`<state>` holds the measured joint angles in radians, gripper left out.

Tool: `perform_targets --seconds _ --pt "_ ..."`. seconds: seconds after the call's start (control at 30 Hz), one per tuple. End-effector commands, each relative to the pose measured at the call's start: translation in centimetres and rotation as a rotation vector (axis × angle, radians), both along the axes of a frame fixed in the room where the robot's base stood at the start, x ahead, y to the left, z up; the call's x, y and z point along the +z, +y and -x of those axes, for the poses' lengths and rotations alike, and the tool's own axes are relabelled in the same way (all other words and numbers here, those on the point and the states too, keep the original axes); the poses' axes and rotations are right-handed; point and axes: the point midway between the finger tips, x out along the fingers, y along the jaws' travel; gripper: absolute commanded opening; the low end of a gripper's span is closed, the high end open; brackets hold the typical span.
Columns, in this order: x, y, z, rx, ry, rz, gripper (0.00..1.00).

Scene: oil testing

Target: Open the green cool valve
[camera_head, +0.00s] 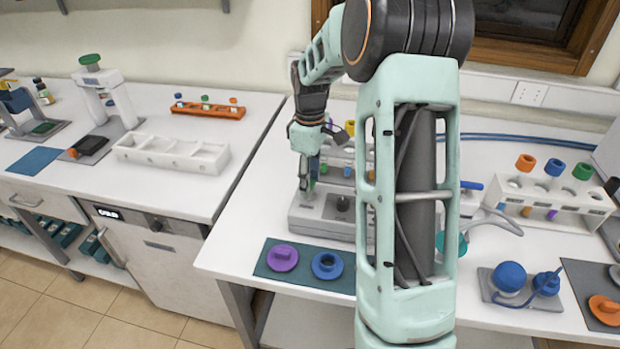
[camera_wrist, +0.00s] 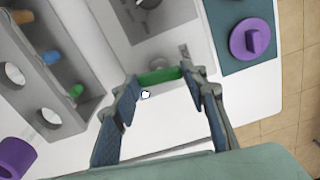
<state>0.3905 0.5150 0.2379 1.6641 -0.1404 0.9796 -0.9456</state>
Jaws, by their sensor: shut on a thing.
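The green cool valve (camera_wrist: 160,75) shows in the wrist view as a short green bar on the grey device. My gripper (camera_wrist: 161,78) has its two blue-padded fingers at either end of this bar and is shut on it. In the head view my gripper (camera_head: 308,178) reaches down from above to the left end of the grey device (camera_head: 318,222), which also shows in the wrist view (camera_wrist: 185,30). In the head view the valve is mostly hidden by my fingers, and my arm covers the device's right side.
A dark teal mat (camera_head: 263,263) with a purple knob (camera_head: 284,257) and a blue ring-shaped piece (camera_head: 327,266) lies in front of the device. A grey tube rack (camera_wrist: 75,60) stands close to my gripper. A white rack (camera_head: 548,200) and a blue-bulb stand (camera_head: 510,277) are at right.

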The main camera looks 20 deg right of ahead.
Motion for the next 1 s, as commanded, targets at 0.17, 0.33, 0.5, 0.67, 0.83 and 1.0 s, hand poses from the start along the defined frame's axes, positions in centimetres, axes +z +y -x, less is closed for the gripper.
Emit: perform_targets --seconds 0.17,0.33,0.5,0.67,0.83,1.0 --pt "0.12 0.04 -0.09 0.086 -0.003 0.000 0.16" --pt "0.10 0.01 -0.10 0.131 -0.004 0.000 0.16" --pt "0.09 0.00 -0.11 0.151 -0.004 0.000 0.16" --pt "0.08 0.00 -0.11 0.154 -0.003 0.001 0.16" --pt "0.08 0.01 -0.11 0.154 -0.003 0.001 0.16" --pt "0.07 0.01 -0.09 0.154 -0.003 0.001 0.54"
